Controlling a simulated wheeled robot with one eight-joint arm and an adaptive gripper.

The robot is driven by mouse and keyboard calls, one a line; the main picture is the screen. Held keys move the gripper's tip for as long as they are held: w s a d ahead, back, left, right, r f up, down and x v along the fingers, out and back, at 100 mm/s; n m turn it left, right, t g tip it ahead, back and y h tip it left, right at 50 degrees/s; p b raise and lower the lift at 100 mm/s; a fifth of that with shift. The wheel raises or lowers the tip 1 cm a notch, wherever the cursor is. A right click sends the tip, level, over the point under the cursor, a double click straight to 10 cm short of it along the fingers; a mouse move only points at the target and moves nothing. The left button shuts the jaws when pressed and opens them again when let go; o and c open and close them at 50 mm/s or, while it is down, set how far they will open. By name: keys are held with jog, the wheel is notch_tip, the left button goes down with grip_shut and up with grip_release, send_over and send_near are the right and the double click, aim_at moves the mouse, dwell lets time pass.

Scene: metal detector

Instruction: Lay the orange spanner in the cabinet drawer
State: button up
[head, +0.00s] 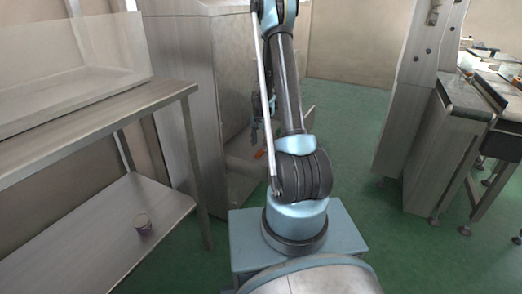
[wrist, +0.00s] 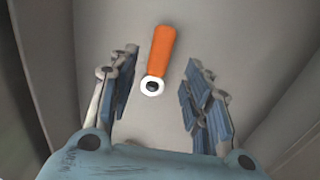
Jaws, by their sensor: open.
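The orange spanner (wrist: 161,50) shows in the wrist view with its white ring end toward me, between my gripper's spread fingers. My gripper (wrist: 157,95) is open, with a gap on each side of the spanner. A grey surface lies behind the spanner; I cannot tell whether the spanner rests flat on it. In the head view, a small orange bit of the spanner (head: 260,154) shows at the pulled-out drawer (head: 240,163) of the grey metal cabinet (head: 182,75). My gripper (head: 258,135) is low over the drawer there, partly hidden by my arm.
A metal detector frame (head: 418,90) and a conveyor (head: 468,100) stand at the right. The green floor (head: 348,135) between is clear.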

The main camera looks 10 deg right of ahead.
aim_at(260, 152)
jog(key=s+r+n, duration=0.1)
jog(key=s+r, duration=0.3)
jog(key=r, duration=0.5)
jog(key=s+r+n, duration=0.1)
jog(key=s+r, duration=0.4)
jog(key=r, duration=0.4)
jog(key=s+r+n+t, duration=0.1)
jog(key=s+r, duration=0.3)
jog(key=s, duration=0.2)
jog(key=s+r+n, duration=0.1)
jog(key=s+r, duration=0.3)
jog(key=s, duration=0.3)
jog(key=s+f+n+t, duration=0.1)
jog(key=s+f+n, duration=0.2)
jog(key=s, duration=2)
jog(key=shift+d+f, duration=0.45)
